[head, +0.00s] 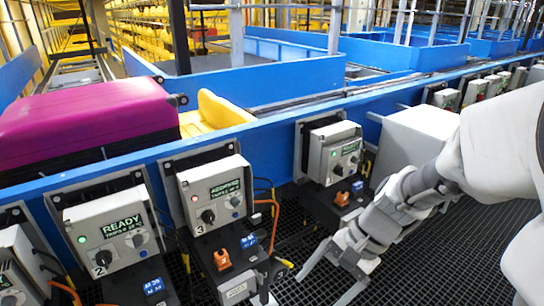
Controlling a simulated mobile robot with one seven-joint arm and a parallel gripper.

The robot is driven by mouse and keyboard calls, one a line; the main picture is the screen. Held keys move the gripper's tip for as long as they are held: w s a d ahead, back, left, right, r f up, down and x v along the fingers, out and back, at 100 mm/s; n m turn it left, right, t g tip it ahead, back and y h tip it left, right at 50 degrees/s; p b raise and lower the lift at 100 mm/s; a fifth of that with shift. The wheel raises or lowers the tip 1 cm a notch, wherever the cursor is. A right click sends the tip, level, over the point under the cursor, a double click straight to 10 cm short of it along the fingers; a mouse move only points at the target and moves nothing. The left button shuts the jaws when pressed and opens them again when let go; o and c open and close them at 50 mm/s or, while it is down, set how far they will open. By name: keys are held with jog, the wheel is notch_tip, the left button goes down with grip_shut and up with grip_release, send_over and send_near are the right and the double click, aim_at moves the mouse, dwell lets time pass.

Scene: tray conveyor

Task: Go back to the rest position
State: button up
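My arm reaches in from the right edge in the head view. My gripper (322,288) points down and to the left over the dark grating, to the right of the control box marked 3. Its two fingers stand apart with only grating visible between them, so it is open and empty. The finger tips are close to the bottom of the picture. No rest position is marked in view.
Control boxes line the blue conveyor wall (270,150): box 2 (108,232) reads READY with a green light, box 3 (215,195) has a red light, and another (335,152) has a green light.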

jog(key=s+d+r+n+t+h+p, duration=0.1)
jog(key=s+d+r+n+t+h, duration=0.1)
jog(key=r, duration=0.5)
jog(key=s+d+r+n+t+h+p, duration=0.1)
jog(key=s+d+r+n+t+h, duration=0.1)
jog(key=r+n, duration=0.5)
jog(key=shift+s+d+r+t+h, duration=0.2)
jog(key=shift+s+r+t+h, duration=0.6)
jog(key=shift+s+t, duration=0.5)
jog(key=shift+c, duration=0.3)
